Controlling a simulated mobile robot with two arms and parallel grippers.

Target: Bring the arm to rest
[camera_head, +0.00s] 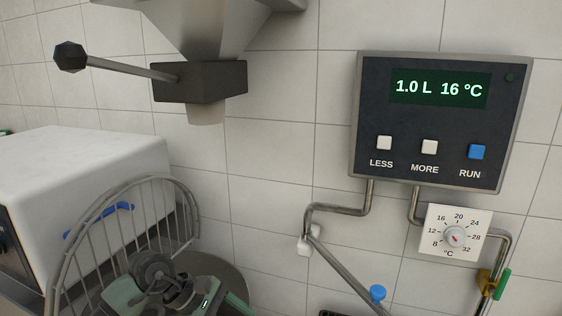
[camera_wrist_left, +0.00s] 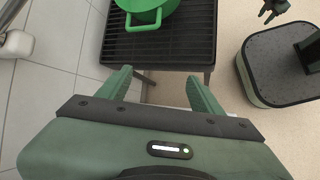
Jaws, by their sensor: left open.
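My left gripper (camera_wrist_left: 160,82) shows in the left wrist view with its two green fingers spread apart. It is open, and nothing is between the fingers. Beyond the fingertips is a dark slatted stand (camera_wrist_left: 178,45) with a green pot (camera_wrist_left: 150,6) on it.
A control panel (camera_head: 437,150) reading 1.0 L 16 °C hangs on the tiled wall above pipes and a temperature dial (camera_head: 454,237). A hopper with a lever (camera_head: 125,69) is at the upper left. A wire guard (camera_head: 75,230) and white housing (camera_head: 85,165) stand at left.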

